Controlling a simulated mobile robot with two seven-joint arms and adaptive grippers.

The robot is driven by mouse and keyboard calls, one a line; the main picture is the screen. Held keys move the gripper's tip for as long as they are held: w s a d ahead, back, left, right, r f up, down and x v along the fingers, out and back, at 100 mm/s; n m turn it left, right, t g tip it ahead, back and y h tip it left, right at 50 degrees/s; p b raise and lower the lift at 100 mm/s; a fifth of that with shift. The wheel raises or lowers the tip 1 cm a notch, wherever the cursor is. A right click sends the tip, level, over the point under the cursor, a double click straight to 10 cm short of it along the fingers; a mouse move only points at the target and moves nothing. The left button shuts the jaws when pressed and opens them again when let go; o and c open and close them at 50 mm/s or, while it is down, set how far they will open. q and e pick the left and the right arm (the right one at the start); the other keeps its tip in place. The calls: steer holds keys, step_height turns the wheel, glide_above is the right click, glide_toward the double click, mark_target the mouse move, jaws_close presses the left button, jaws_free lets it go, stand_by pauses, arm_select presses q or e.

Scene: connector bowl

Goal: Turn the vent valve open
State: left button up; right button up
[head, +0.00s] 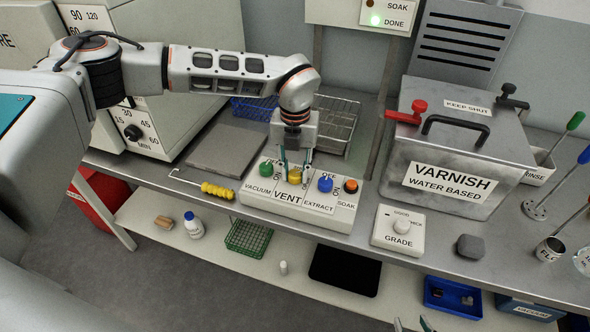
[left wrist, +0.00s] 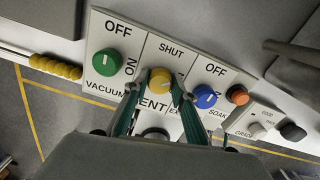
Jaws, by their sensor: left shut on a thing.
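The yellow vent valve knob (head: 294,178) sits in the middle of a white control panel (head: 258,203), above the word VENT. In the left wrist view the yellow knob (left wrist: 159,77) has SHUT printed above it; its pointer direction is unclear and any opposite label is hidden. My left gripper (head: 295,171) comes down from above and is shut on the yellow knob, a green finger on each side. The fingers also show in the left wrist view (left wrist: 155,93). Tips of my right gripper (head: 412,325) show at the bottom edge of the head view, apart, with nothing seen between them.
A green vacuum knob (head: 266,168) is left of the yellow one; a blue extract knob (head: 325,183) and an orange soak button (head: 350,186) are right. A yellow-handled tool (head: 217,190) lies left of the panel. The varnish tank (head: 455,150) and grade box (head: 398,230) stand right.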

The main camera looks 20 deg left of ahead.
mark_target(295, 172)
arm_select(q)
steer(key=m, duration=0.7)
steer(key=shift+w+r+p, duration=0.1)
steer(key=shift+r+p, duration=0.05)
steer(key=shift+p, duration=0.2)
stand_by(0.4)
steer(key=o, duration=1.1)
step_height(295, 172, up, 12)
steer(key=shift+f, duration=0.1)
